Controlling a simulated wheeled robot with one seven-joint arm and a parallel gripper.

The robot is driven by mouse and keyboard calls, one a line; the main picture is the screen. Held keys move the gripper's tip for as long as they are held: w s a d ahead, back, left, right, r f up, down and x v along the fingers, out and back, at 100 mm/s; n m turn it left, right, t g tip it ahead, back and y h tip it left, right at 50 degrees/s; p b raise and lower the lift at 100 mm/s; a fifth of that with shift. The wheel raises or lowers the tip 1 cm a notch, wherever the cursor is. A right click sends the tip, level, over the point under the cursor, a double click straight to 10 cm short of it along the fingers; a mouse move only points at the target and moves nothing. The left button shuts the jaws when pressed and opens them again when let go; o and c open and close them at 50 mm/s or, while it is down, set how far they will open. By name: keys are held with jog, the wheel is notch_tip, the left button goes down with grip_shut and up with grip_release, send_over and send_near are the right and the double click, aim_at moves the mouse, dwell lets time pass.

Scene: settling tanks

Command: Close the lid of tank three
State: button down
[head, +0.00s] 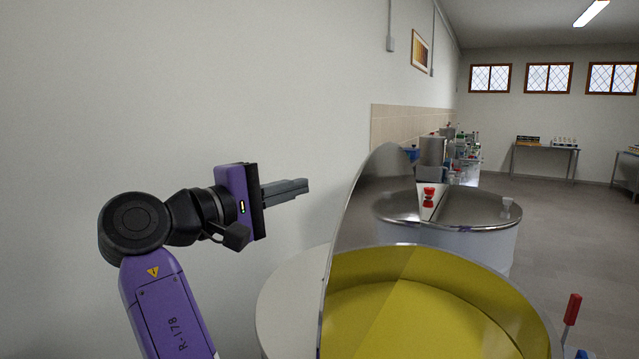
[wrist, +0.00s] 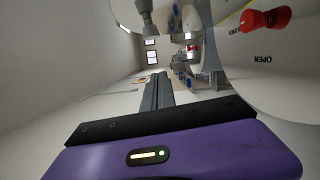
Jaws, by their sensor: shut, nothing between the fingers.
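In the head view an open tank (head: 440,255) with yellow contents stands in the right foreground. Its shiny lid (head: 368,205) stands raised, nearly edge-on, at the tank's left side, and its inner face mirrors the yellow. No tank number is readable, so I cannot tell whether this is tank three. My gripper (head: 306,186) is left of the raised lid, apart from it, with its fingers pointing right. The fingers are together and empty. They also show in the wrist view (wrist: 157,82), beside a large pale curved surface at right.
Another tank (head: 490,232) with a shut metal lid stands behind. A red-handled lever (head: 572,308) rises at right.

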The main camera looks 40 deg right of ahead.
jog(key=s+d+b, duration=0.2)
jog(key=d+b, duration=0.1)
jog(key=d, duration=0.7)
jog(key=shift+s+d+r, duration=0.25)
jog(key=shift+s, duration=0.1)
